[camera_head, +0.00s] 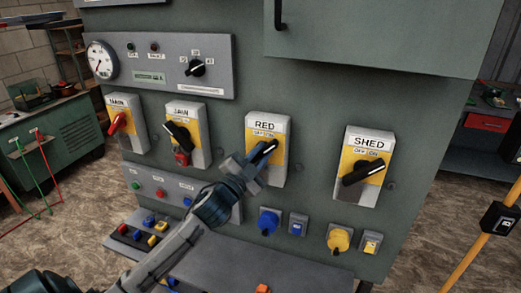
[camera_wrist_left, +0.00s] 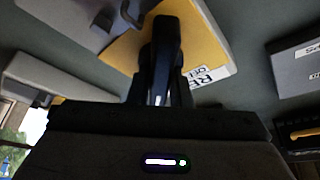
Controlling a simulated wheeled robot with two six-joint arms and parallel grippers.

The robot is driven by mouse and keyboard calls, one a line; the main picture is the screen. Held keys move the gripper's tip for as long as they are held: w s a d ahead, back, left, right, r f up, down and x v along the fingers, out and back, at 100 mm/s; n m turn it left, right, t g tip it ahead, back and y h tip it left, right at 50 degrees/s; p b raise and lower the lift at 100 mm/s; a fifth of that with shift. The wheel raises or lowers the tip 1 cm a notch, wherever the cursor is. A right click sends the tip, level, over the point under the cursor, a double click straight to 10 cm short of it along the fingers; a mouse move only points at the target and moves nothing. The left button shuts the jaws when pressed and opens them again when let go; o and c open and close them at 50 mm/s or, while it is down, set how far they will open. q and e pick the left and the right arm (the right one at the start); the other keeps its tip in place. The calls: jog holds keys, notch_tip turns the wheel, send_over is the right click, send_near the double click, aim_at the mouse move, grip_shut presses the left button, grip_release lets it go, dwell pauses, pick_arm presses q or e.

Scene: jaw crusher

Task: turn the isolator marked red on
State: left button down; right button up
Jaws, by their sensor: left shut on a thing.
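The isolator marked RED (camera_head: 281,131) is a yellow-faced box with a white label, on the green cabinet front. Its black handle (camera_head: 270,147) slants toward the upper right, with its upper end close to the small OFF/ON strip; the gripper hides part of it. My left gripper (camera_head: 262,157) reaches up from the lower left and is shut on this handle. In the left wrist view the handle (camera_wrist_left: 165,45) stands between the dark fingers, and the RED label shows turned over beside it. My right gripper is not in view.
Similar isolators flank it: SHED (camera_head: 369,140) to the right, another yellow one (camera_head: 187,112) and MAIN (camera_head: 124,103) to the left. A blue knob (camera_head: 268,221) and yellow knob (camera_head: 339,239) sit below. A grey ledge (camera_head: 255,265) juts out beneath my left arm.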

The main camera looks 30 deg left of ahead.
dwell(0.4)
pick_arm(q)
jog(key=c, duration=1.3)
grip_release()
jog(key=shift+s+f+b, duration=0.35)
jog(key=shift+b, duration=0.1)
jog(key=shift+r+b+v, duration=0.1)
jog(key=shift+b+v, duration=1.45)
jog(key=shift+v, duration=0.95)
jog(key=shift+r+b+v, duration=0.15)
jog(key=shift+b+v, duration=1.4)
jog(key=shift+v, duration=0.95)
